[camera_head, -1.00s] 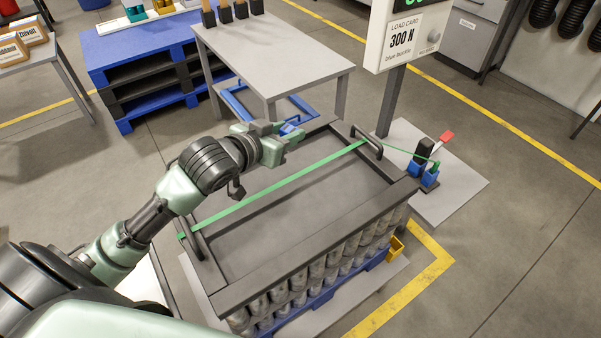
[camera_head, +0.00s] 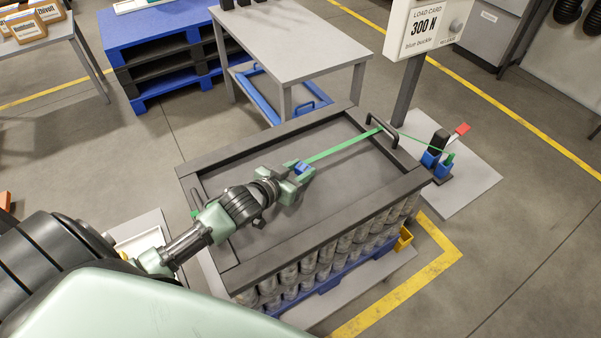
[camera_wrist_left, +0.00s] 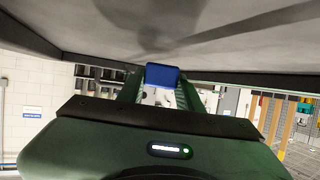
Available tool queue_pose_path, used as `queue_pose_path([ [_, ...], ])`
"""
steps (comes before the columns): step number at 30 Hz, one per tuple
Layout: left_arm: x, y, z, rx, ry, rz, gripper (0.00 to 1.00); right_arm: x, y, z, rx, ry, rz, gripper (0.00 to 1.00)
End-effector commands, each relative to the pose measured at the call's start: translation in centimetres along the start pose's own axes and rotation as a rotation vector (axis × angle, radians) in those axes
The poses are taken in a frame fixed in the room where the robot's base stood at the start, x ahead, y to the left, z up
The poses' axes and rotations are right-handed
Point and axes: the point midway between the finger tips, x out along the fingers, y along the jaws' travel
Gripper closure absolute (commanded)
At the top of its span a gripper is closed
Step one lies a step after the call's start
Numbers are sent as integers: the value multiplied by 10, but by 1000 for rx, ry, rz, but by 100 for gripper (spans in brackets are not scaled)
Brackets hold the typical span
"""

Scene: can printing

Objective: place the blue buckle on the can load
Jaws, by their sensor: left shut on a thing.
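My left gripper (camera_head: 299,177) is shut on the blue buckle (camera_head: 302,167), over the middle of the can load's dark top frame (camera_head: 345,155). In the left wrist view the blue buckle (camera_wrist_left: 162,75) sits between the two fingers. Cans (camera_head: 335,253) are stacked beneath the frame on a blue pallet. I cannot tell whether the buckle touches the top surface. My right gripper does not show.
A post with a load card sign (camera_head: 428,28) reading 300 N, blue buckle, stands behind right. A blue and black strap tool (camera_head: 436,158) with a red handle stands on a plate (camera_head: 470,185). A grey table (camera_head: 290,45) is behind.

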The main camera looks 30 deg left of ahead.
Motion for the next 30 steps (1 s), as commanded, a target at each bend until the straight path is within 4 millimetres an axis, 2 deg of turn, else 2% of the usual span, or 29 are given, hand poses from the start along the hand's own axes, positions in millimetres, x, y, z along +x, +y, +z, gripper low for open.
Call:
queue_pose_path([
  [4,6,0,13,0,0,0,100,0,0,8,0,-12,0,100],
  [15,7,0,16,0,2,1,100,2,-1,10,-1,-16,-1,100],
  [16,7,0,16,1,2,1,59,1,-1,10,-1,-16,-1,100],
  [18,7,0,16,1,2,1,43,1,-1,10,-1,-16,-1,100],
  [30,3,0,13,1,0,0,43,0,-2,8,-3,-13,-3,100],
])
